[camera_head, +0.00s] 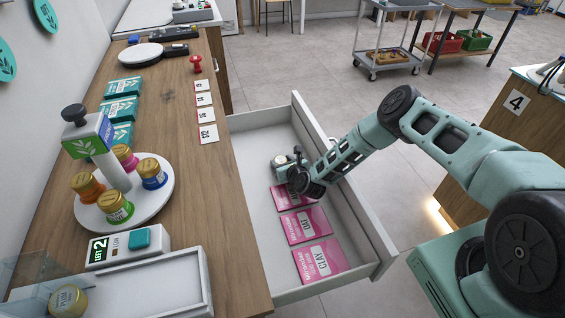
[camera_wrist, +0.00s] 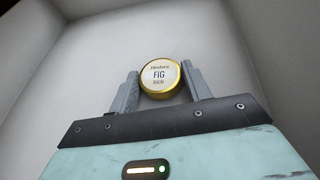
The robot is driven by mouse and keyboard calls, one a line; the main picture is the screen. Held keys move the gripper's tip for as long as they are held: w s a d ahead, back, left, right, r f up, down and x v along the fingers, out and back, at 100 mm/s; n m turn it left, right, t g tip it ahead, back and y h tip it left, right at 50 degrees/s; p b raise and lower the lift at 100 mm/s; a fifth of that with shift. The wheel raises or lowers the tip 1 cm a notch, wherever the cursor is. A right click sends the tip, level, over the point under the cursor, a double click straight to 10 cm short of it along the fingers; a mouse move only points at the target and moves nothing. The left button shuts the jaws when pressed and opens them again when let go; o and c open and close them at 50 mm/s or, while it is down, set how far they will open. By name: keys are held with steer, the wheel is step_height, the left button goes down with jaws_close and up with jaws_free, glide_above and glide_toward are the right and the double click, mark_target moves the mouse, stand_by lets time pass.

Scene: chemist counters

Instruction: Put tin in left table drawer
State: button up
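A round tin (camera_wrist: 160,76) with a gold rim and a white lid reading FIG is between my gripper's fingers (camera_wrist: 161,88) in the wrist view. Both fingers press against its sides, one on each side. In the head view my gripper (camera_head: 285,164) is down inside the open white table drawer (camera_head: 255,180), near its middle, just beyond the pink packets. My wrist hides most of the tin there. I cannot tell whether the tin rests on the drawer floor.
Several pink packets (camera_head: 319,261) lie along the near part of the drawer. The wooden counter (camera_head: 190,175) holds a white turntable (camera_head: 155,202) with gold-lidded tins, teal boxes (camera_head: 122,87), a display unit (camera_head: 127,246) and another tin (camera_head: 68,301). The drawer's far part is clear.

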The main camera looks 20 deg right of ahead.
steer(key=o, duration=0.3)
